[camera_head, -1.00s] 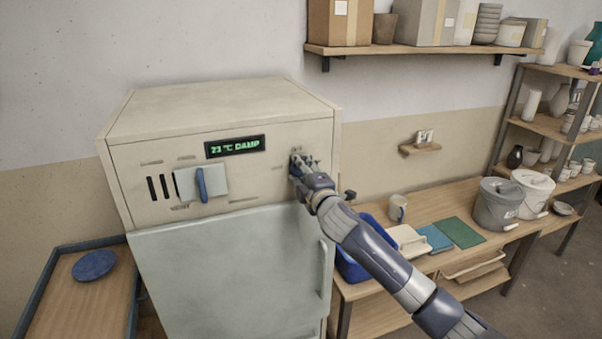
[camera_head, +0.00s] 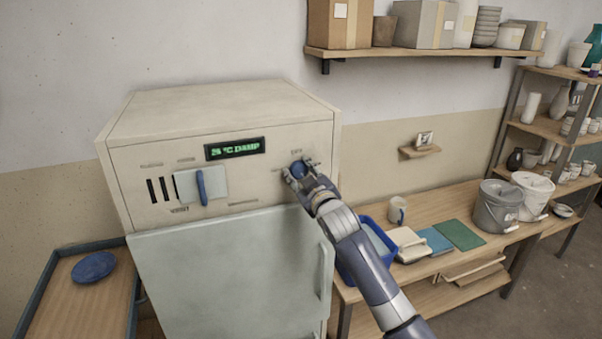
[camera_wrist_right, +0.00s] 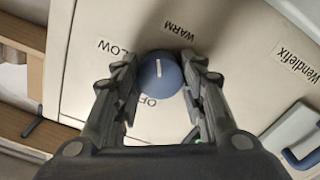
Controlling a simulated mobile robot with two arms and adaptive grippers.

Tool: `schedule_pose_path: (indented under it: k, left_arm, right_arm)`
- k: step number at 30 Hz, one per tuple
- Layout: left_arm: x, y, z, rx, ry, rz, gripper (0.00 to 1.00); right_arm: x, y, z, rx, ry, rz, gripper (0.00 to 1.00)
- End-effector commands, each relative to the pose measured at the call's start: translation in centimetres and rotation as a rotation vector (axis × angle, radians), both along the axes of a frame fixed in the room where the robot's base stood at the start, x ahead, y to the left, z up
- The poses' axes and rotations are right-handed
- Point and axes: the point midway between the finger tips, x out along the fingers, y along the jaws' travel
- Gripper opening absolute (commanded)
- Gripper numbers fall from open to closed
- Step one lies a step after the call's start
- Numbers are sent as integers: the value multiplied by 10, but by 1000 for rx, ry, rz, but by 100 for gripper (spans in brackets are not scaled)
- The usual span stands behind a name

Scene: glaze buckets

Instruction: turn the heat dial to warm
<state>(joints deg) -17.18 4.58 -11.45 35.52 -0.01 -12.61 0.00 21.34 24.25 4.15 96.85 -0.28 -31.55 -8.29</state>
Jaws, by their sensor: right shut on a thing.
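The heat dial (camera_head: 299,169) is a round blue knob on the right of the cream cabinet's front panel. In the right wrist view, the dial (camera_wrist_right: 160,74) has a white mark pointing up, between the words LOW and WARM; OFF is below it. My right gripper (camera_head: 296,174) reaches in from the lower right and is shut on the dial, with a finger on each side in the wrist view (camera_wrist_right: 162,84). Its fingers hide part of the dial in the head view. The left gripper is not in view.
The cabinet (camera_head: 220,108) has a green-lit display (camera_head: 234,148) reading DAMP, its number blurred, and a blue lever (camera_head: 201,187) at left. Its pale door (camera_head: 230,260) is below. A bench (camera_head: 440,205) with a blue tub (camera_head: 374,245) and buckets stands to the right.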

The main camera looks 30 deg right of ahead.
Motion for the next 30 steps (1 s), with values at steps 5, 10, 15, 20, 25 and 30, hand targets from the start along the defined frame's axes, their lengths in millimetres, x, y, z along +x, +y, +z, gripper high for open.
schedule_pose_path:
  k: [5, 10, 15, 20, 25, 30]
  left_arm:
    - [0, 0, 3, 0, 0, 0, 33]
    - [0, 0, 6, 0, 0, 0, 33]
    - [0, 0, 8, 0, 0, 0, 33]
    - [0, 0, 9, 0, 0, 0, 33]
    - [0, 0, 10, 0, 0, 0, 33]
    - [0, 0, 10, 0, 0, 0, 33]
  right_arm:
    - [0, 0, 0, 160, -37, 0, 15]
    - [0, 0, 0, 290, -68, -1, 15]
    - [0, 0, 0, 389, -92, -1, 15]
    - [0, 0, 0, 453, -107, -1, 15]
    - [0, 0, -1, 489, -115, 0, 15]
    - [0, 0, -1, 499, -118, 0, 15]
